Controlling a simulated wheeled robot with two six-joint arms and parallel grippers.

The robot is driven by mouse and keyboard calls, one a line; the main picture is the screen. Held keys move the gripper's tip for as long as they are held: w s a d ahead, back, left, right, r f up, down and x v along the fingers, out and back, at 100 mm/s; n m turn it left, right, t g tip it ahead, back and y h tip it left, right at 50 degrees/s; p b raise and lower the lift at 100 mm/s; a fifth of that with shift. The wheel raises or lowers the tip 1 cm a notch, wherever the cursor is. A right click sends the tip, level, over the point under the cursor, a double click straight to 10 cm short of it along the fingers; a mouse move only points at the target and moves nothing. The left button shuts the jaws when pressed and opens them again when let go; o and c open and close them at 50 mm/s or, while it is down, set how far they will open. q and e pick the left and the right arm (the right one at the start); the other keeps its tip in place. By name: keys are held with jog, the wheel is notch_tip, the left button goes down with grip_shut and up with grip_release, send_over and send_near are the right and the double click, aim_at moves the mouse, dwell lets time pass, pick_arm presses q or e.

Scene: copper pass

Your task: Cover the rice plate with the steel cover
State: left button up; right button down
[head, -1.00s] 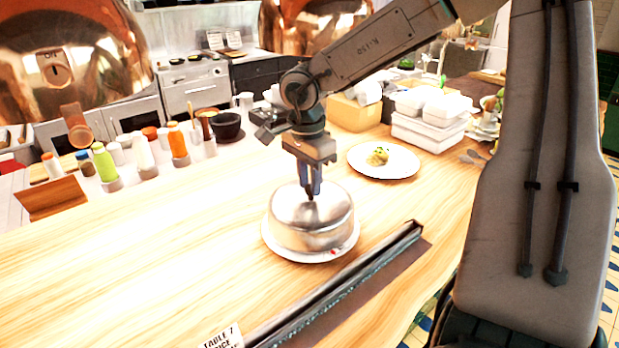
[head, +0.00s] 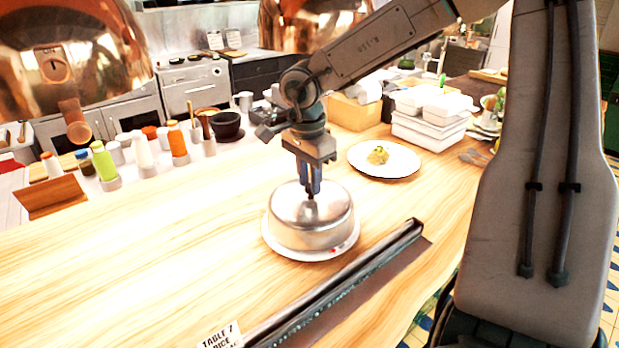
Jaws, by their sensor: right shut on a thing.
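The steel cover (head: 311,222) is a shiny round dome in the middle of the counter. It sits over a white plate (head: 291,252), whose rim shows around its lower edge. A small red bit shows on the rim at the front right; the food under the cover is hidden. My right gripper (head: 312,194) points down at the top of the cover and is shut on its knob, which is mostly hidden by the fingers. A second white plate (head: 361,167) with a small yellowish mound of food lies uncovered behind and to the right. My left gripper is not in view.
A dark rail (head: 345,283) lies along the front of the counter, with a "TABLE 7 RICE" card (head: 220,337) at its left end. Bottles (head: 104,161) stand at the left, white containers (head: 430,118) at the back right. The counter left of the cover is clear.

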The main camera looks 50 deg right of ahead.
jog(key=shift+f+b, duration=0.4)
jog(key=shift+b, duration=0.3)
dwell(0.8)
jog(key=c, duration=0.5)
grip_release()
jog(key=shift+r+p, duration=1.65)
jog(key=shift+r, duration=0.9)
